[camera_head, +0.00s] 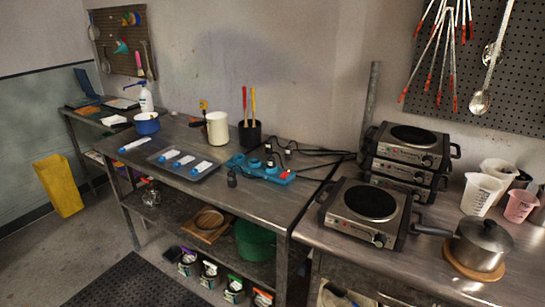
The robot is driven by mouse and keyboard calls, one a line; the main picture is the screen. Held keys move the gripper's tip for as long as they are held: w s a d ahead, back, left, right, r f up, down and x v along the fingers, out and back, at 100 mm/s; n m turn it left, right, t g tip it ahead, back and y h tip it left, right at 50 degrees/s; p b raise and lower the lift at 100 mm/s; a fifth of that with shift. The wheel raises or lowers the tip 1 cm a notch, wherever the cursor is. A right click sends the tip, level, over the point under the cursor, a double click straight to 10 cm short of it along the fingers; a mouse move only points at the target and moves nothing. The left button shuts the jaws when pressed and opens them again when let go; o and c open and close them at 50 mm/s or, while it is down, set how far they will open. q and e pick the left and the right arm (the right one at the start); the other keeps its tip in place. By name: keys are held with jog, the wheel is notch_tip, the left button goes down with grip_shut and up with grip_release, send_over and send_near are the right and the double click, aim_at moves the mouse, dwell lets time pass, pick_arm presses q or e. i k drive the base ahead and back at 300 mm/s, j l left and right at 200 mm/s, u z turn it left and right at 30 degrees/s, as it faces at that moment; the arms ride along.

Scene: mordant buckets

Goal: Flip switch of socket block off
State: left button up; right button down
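A blue socket block (259,168) lies on the middle metal table (215,193), near its right part. Black plugs and cables sit on the block and run off to the right. A small reddish spot shows at the block's right end; it is too small to tell whether this is the switch or how it is set. Neither of my grippers is in view.
Hot plates (368,207) stand on the right-hand table, several of them stacked, beside a lidded pot (481,243).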

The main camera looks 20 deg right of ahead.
aim_at(285, 173)
jog(key=i+l+z, duration=0.1)
jog(key=i, duration=0.85)
